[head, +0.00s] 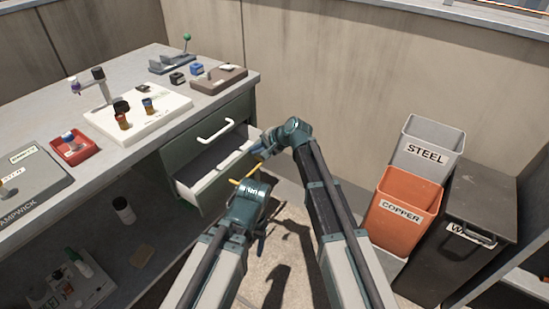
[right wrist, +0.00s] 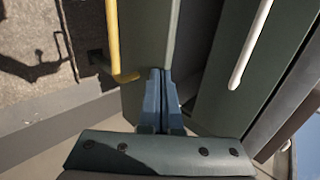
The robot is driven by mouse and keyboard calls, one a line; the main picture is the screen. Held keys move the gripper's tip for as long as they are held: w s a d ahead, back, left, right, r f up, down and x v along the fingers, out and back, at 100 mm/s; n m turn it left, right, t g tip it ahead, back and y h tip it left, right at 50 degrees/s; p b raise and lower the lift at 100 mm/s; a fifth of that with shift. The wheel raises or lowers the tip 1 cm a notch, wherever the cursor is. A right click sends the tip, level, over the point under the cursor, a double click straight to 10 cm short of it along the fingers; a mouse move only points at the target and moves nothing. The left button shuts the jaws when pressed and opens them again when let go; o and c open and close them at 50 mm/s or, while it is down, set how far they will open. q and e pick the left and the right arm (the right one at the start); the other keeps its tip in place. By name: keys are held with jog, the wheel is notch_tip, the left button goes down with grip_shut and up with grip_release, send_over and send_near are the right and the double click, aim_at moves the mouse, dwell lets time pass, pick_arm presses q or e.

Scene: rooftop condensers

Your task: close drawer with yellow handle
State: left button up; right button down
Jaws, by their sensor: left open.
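The drawer (head: 218,172) with the yellow handle (head: 236,183) stands partly pulled out below a shut drawer with a white handle (head: 216,131). The right wrist view also shows the yellow handle (right wrist: 113,40) on its front. My right gripper (head: 258,151) is at the right end of the drawer's front. In the right wrist view its blue fingers (right wrist: 160,100) are together, over the drawer's front edge; I cannot tell whether they touch it. My left gripper (head: 249,193) is open, low in front of the drawer near the yellow handle. Its fingertips are hard to make out.
The workbench top (head: 205,112) carries a white board, a red tray (head: 73,150) and small parts. At the right stand a grey STEEL bin (head: 425,135), an orange COPPER bin (head: 398,190) and a dark bin (head: 450,255). Open floor lies between bench and bins.

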jog(key=w+a, duration=0.5)
jog(key=a, duration=0.2)
jog(key=shift+d, duration=0.1)
